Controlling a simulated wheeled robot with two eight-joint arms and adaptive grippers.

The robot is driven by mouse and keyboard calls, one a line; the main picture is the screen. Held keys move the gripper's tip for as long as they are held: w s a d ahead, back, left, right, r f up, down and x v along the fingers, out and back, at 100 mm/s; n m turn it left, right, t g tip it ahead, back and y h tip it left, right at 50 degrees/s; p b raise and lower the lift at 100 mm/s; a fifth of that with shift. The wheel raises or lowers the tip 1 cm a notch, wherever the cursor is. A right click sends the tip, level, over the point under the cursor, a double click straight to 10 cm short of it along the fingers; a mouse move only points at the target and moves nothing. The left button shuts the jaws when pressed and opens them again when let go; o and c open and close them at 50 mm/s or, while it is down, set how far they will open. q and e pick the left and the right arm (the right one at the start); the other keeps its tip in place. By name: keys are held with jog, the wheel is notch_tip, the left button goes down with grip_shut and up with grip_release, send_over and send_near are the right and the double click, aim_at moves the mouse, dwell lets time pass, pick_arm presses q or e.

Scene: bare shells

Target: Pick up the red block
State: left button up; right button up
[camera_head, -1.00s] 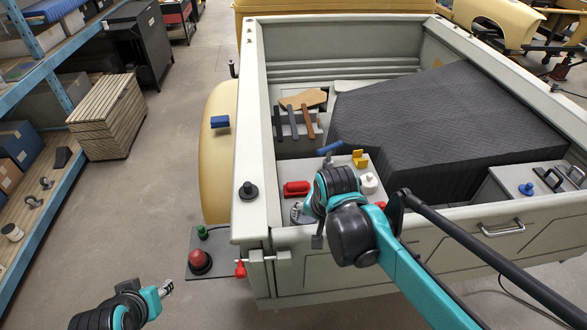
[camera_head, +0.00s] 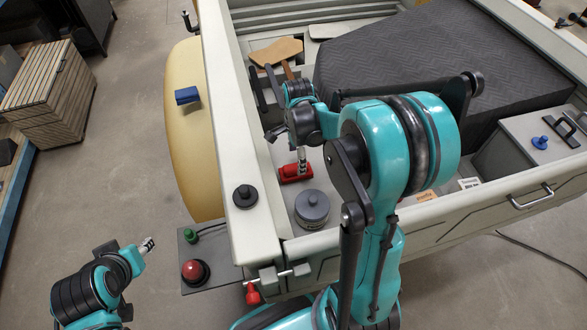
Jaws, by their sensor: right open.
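The red block (camera_head: 290,176) lies on the light grey surface inside the truck bed, near its left wall. My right gripper (camera_head: 301,168) reaches down from above with its fingertips at the block, partly covering it. It is open; I cannot tell whether the fingers touch the block. My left gripper (camera_head: 148,243) is in the air at the lower left, outside the bed and away from the block. Its jaws are too small to read.
A black knob (camera_head: 245,196) sits on the bed wall (camera_head: 222,120). A big dark padded block (camera_head: 420,60) fills the bed behind. A red push button (camera_head: 194,272) is outside, left.

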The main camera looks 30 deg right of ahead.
aim_at(296, 166)
jog(key=f, duration=0.2)
jog(key=f+b, duration=0.1)
jog(key=f, duration=0.2)
jog(key=shift+s+a+f, duration=0.1)
jog(key=shift+a+f, duration=0.15)
jog(key=shift+f, duration=0.05)
jog(key=c, duration=1.4)
jog(key=shift+r, duration=0.1)
jog(key=shift+c, duration=0.2)
jog(key=shift+r, duration=0.45)
jog(key=r, duration=0.2)
jog(key=s+r+p, duration=0.1)
jog(key=r, duration=0.1)
jog(key=shift+d, duration=0.4)
jog(key=s+d+r+p, duration=0.2)
jog(key=s+d+r, duration=0.4)
jog(key=s, duration=0.2)
jog(key=shift+d, duration=0.25)
jog(key=shift+s, duration=0.1)
